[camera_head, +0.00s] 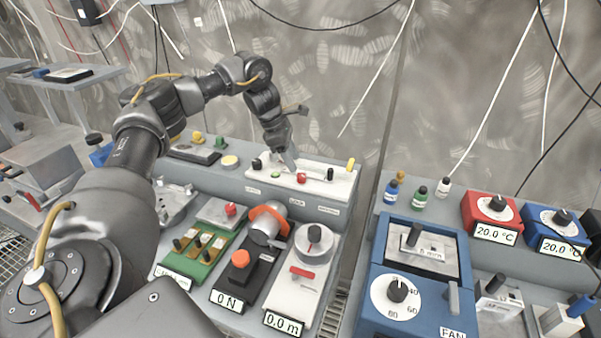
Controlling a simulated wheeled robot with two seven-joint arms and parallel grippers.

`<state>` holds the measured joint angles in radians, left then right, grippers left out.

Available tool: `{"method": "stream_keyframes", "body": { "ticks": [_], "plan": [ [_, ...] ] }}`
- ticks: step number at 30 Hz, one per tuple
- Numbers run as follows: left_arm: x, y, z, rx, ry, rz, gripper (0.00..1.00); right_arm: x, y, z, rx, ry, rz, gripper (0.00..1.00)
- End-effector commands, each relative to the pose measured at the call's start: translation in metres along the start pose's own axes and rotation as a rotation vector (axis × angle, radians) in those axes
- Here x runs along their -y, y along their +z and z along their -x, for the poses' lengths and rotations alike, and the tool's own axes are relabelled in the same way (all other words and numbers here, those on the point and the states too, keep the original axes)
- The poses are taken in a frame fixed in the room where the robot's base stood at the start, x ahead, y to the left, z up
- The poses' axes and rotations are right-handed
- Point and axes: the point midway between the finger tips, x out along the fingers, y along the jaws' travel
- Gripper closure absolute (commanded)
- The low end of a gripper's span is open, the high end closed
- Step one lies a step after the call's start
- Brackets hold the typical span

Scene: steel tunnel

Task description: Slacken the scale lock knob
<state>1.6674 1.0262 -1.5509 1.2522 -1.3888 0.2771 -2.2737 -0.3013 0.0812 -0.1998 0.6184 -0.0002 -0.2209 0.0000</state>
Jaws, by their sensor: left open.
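My left arm comes in from the left and reaches across to the back. My left gripper (288,160) points down, open, over a long white panel (315,176) on the grey bench. The panel carries a red knob (302,178), black knobs (330,174) and a yellow piece (351,163). The fingertips are just left of the red knob; whether they touch anything I cannot tell. Which knob is the scale lock knob I cannot tell; the small labels are unreadable. My right gripper is not in view.
In front stand a unit reading 0 N (231,300) with an orange knob, a unit reading 0.0 m (284,321) with a grey dial, and a green board (203,262). A blue FAN unit (420,322) and two 20.0 °C units (496,232) stand right, beyond a gap.

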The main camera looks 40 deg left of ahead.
Motion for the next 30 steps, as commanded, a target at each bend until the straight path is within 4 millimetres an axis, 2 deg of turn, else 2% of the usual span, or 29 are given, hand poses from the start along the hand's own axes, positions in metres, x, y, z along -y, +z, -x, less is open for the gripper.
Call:
{"method": "stream_keyframes", "body": {
  "ticks": [6, 10, 22, 30],
  "plan": [
    [0.001, 0.001, -0.036, -0.001, -0.003, 0.001, 0.52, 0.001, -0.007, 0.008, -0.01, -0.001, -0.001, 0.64],
    [0.0, 0.001, -0.05, -0.001, -0.002, 0.0, 0.52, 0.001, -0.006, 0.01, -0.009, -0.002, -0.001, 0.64],
    [0.0, 0.001, -0.058, 0.001, 0.0, 0.0, 0.52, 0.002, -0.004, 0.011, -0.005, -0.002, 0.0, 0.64],
    [0.0, 0.002, -0.057, 0.001, 0.0, 0.0, 0.87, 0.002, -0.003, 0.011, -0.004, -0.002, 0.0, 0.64]
  ]
}}
